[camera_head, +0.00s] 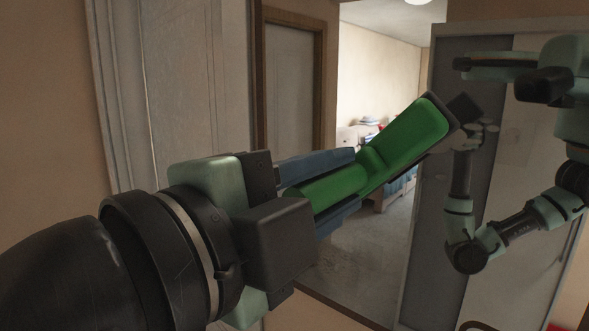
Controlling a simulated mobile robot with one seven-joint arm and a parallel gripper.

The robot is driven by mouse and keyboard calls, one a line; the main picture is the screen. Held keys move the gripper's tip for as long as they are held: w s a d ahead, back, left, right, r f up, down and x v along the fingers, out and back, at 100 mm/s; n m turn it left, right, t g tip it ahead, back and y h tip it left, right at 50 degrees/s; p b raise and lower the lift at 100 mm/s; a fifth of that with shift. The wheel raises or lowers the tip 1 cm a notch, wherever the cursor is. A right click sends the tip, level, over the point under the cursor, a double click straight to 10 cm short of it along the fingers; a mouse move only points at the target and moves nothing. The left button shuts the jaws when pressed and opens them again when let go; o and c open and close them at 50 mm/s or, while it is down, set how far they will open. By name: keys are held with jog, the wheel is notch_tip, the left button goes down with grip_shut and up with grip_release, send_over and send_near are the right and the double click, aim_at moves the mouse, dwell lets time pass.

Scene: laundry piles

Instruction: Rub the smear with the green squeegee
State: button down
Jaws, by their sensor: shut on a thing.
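The green squeegee (408,137) is held by its handle between the blue fingers of my gripper (338,187). It slants up and to the right, and a dark edge runs along its far side. Its upper end meets, in the picture, a dark block with a pale shape beside it; I cannot tell whether it touches a surface there. I cannot make out the smear.
A teal and black robot arm (482,240) appears at right, seemingly my reflection in a mirror. A door (290,90) in a brown frame and a room with a bed show behind. A wooden edge (335,306) crosses the bottom.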

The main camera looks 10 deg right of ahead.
aim_at(368, 167)
jog(key=shift+s+d+r, duration=0.2)
jog(key=shift+s+r, duration=0.1)
jog(key=shift+r, duration=0.1)
jog(key=shift+d, duration=0.2)
jog(key=shift+p+x, duration=0.6)
jog(key=shift+x, duration=2.15)
jog(key=shift+x, duration=1)
jog(key=s+d, duration=0.2)
jog(key=s, duration=0.1)
jog(key=s+d+b, duration=0.1)
jog(key=s+d, duration=0.1)
jog(key=s+d+b, duration=0.1)
jog(key=s+d, duration=0.1)
jog(key=s, duration=0.1)
jog(key=shift+s+d, duration=0.35)
